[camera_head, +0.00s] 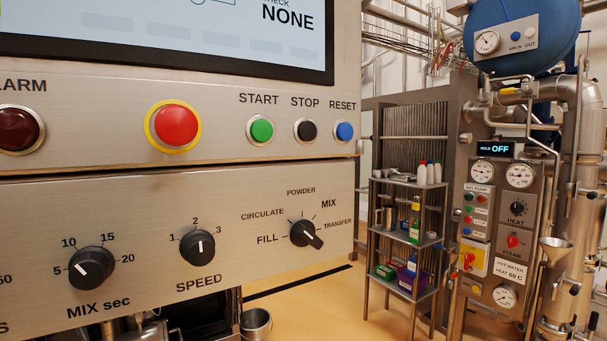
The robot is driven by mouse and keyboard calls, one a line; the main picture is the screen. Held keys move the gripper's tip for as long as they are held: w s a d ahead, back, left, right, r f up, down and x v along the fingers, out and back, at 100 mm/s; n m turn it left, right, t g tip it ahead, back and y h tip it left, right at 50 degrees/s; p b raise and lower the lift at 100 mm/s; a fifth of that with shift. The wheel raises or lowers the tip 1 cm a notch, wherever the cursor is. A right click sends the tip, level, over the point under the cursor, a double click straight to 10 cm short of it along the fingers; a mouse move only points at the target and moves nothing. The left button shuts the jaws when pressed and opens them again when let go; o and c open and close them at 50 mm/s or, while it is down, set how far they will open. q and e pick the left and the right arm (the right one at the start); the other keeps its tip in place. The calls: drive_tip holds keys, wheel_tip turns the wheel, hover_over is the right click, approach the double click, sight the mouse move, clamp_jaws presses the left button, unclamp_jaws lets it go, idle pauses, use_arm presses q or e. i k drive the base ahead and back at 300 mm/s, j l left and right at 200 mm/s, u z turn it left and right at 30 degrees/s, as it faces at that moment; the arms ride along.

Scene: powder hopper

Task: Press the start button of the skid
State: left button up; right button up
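The skid's metal control panel (100,120) fills the left half of the view, close to me. The green START button (261,129) sits in its upper row, under the label START. The black STOP button (306,130) and the blue RESET button (345,131) are to its right. A large red button with a yellow ring (176,125) is to its left, and a dark red ALARM lamp (17,130) is at the left edge. Neither of my grippers shows clearly in this view.
A screen (180,30) reads NONE. A shelf rack (400,180), a hot water panel (480,230) and a bucket (256,325) stand to the right.

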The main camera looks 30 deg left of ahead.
sight(261, 130)
drive_tip(key=j+u, duration=0.15)
drive_tip(key=u, duration=0.2)
drive_tip(key=j+u, duration=0.2)
drive_tip(key=u, duration=0.2)
drive_tip(key=j+u, duration=0.15)
drive_tip(key=u, duration=0.2)
